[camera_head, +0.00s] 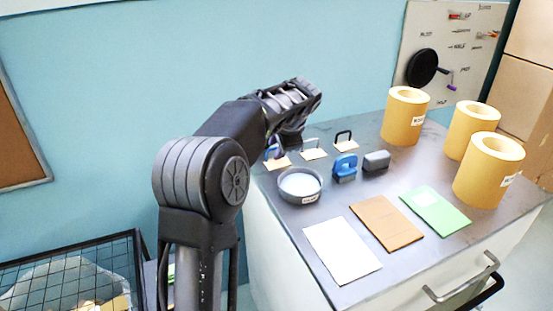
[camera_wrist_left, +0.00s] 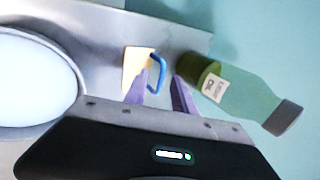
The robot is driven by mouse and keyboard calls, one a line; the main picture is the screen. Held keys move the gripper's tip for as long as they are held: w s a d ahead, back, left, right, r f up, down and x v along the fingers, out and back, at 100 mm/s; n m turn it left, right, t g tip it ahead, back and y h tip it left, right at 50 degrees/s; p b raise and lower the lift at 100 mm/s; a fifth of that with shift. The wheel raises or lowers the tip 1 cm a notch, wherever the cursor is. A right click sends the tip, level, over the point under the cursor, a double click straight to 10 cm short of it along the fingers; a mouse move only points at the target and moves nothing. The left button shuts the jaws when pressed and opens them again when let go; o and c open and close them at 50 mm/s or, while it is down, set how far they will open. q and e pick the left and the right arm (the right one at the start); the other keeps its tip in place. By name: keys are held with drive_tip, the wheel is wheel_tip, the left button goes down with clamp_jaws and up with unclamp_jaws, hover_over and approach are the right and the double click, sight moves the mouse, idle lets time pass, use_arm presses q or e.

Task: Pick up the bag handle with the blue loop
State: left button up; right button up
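The bag handle with the blue loop (camera_head: 272,152) lies at the table's back left, partly hidden by my left arm. Its tan card (camera_head: 279,163) shows below it. In the left wrist view the blue loop (camera_wrist_left: 160,73) stands from the tan card (camera_wrist_left: 136,68). My left gripper (camera_wrist_left: 160,82) is open, its two purple fingers apart. The loop appears between the fingertips in that view; the left finger overlaps the card's edge. I cannot tell the depth between fingers and loop, and see no grip on it. My right gripper is not in view.
A pale-loop handle (camera_head: 311,153) and a black-loop handle (camera_head: 346,144) lie to the right. A grey bowl (camera_head: 301,197) stands in front. A green bottle (camera_wrist_left: 228,92) is close right of the fingers in the wrist view. Kraft rolls (camera_head: 405,118) stand further right.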

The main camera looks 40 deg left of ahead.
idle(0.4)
use_arm(q)
clamp_jaws()
idle(0.4)
